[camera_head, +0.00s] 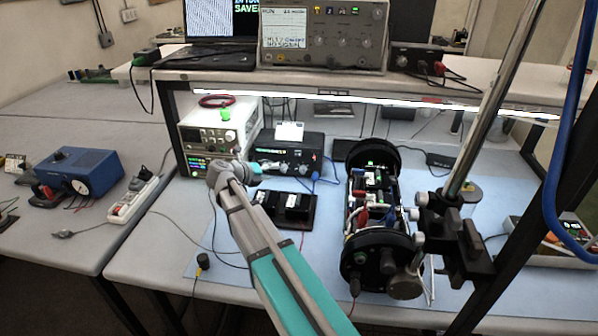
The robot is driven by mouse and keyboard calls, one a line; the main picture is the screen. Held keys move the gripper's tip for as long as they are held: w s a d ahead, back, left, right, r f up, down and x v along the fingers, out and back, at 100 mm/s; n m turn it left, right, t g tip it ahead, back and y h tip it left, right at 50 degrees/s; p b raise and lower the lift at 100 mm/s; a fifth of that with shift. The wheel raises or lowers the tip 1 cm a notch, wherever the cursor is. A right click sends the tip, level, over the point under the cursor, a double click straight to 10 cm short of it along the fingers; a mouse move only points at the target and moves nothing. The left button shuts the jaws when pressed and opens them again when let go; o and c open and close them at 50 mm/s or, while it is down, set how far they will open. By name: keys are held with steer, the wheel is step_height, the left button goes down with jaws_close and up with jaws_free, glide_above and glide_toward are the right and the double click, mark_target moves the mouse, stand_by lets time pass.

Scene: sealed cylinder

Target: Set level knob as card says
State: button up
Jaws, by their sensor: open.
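A small white card (289,131) stands on top of a black instrument box (287,153) on the bench under the shelf. Its writing is too small to read. The box's front has small knobs and lights; I cannot tell which is the level knob or where it points. My grey and teal arm reaches up from the bottom centre, and its far end is close to the box's lower left corner. My gripper's fingers cannot be made out there; the arm's end seems to hide them.
A white instrument (215,138) stands left of the box. A dark cylindrical frame (372,215) with wiring lies to the right, beside a metal post. A black tray (283,208) sits in front of the box. An oscilloscope (322,37) is on the shelf. Cables cross the blue mat.

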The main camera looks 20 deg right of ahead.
mark_target(303, 170)
steer(key=shift+d, duration=0.15)
steer(key=b+x, duration=0.4)
steer(key=x, duration=0.7)
steer(key=shift+w+d+f+b, duration=0.2)
steer(key=shift+b, duration=0.2)
steer(key=shift+b+x, duration=0.3)
steer(key=shift+x, duration=0.7)
steer(key=shift+r, duration=0.1)
jaws_close()
